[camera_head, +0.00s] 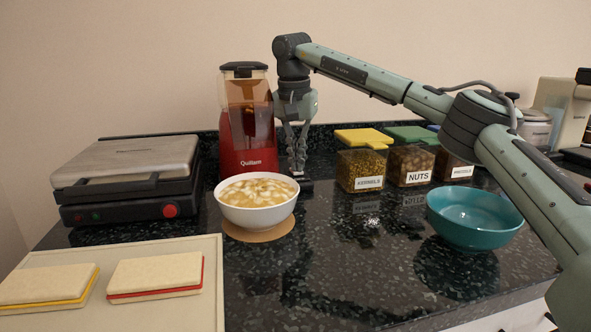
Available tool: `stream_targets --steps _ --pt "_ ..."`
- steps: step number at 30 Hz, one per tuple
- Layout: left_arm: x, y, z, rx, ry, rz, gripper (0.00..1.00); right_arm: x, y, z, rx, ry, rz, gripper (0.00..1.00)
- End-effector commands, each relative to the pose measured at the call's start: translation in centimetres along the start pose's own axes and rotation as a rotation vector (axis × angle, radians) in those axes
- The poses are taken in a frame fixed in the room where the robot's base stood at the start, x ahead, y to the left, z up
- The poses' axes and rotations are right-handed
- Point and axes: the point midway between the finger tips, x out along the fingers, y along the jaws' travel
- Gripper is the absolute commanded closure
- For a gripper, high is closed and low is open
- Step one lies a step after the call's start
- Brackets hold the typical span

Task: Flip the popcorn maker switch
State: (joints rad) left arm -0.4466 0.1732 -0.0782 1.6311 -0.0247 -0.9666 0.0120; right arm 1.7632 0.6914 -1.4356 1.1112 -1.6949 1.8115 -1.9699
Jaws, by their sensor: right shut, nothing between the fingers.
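The popcorn maker (248,128) is a red machine with a clear upper chamber and a dark lid, standing upright at the back of the counter. My right gripper (298,172) points down just to the right of it, close to its right side. The fingers are shut with nothing between them. I cannot tell whether the fingertips touch the machine. The switch itself cannot be made out. A white bowl of popcorn (258,212) stands in front of the machine on a round tan mat (258,235). My left gripper is not in view.
A sandwich press (130,180) stands at the left, behind a board (215,310) with two sandwiches. Labelled jars of kernels (362,168) and nuts (410,165), with another jar, stand right of my gripper. A teal bowl (474,222) sits under my right arm. The counter's front middle is clear.

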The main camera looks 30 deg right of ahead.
Motion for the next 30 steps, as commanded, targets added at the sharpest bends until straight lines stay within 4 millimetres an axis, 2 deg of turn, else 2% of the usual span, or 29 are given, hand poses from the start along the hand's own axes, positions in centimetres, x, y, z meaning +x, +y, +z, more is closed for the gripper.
stream_targets --steps 10,19,30 --pt "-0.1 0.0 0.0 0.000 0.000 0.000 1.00 0.1 0.0 0.0 0.000 0.000 0.000 1.00" --pt "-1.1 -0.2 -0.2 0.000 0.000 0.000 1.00 -2.2 0.0 -0.3 0.000 0.000 0.000 1.00" --pt "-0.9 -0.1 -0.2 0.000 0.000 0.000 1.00 -5.0 -0.1 -0.8 0.001 0.001 -0.001 1.00"
